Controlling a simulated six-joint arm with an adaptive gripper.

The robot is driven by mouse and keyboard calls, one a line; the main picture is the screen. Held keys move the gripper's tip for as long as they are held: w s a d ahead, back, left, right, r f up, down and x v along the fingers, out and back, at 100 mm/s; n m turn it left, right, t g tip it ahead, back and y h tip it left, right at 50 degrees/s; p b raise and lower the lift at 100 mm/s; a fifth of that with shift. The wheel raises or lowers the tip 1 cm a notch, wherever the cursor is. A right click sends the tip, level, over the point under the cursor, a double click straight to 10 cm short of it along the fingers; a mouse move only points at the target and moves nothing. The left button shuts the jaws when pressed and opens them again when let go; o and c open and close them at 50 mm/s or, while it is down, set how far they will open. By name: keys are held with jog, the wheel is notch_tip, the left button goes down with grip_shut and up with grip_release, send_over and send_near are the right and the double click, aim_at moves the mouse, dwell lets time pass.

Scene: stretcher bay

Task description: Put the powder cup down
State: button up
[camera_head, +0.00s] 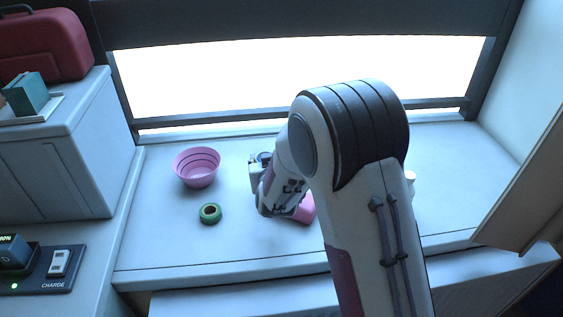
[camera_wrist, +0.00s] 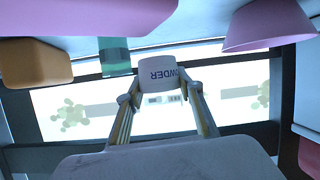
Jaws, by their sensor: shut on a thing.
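The powder cup (camera_wrist: 158,72) is white with dark lettering, in the wrist view. My gripper (camera_wrist: 160,94) is shut on it, one finger on each side. The lettering shows upside down, as does the scene around it, with the worktop at the top of that view. In the head view my gripper is left of the middle, over or at the white worktop (camera_head: 160,235), largely behind my own arm. I cannot make out the cup there. I cannot tell whether its base touches the worktop.
A pink bowl (camera_head: 197,168) and a green ring (camera_head: 210,214) stand left of my gripper. A pink thing (camera_head: 304,210) is partly behind my arm. The wrist view shows a teal item (camera_wrist: 115,57) and an orange block (camera_wrist: 36,62). The worktop's front left is clear.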

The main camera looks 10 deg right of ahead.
jog(key=w+a+m+h, duration=0.2)
jog(key=w, duration=0.5)
jog(key=shift+a+h, duration=0.25)
jog(key=shift+h, duration=0.05)
jog(key=shift+f, duration=0.2)
dwell(0.4)
jog(key=shift+f, duration=3.2)
jog(key=shift+f, duration=0.35)
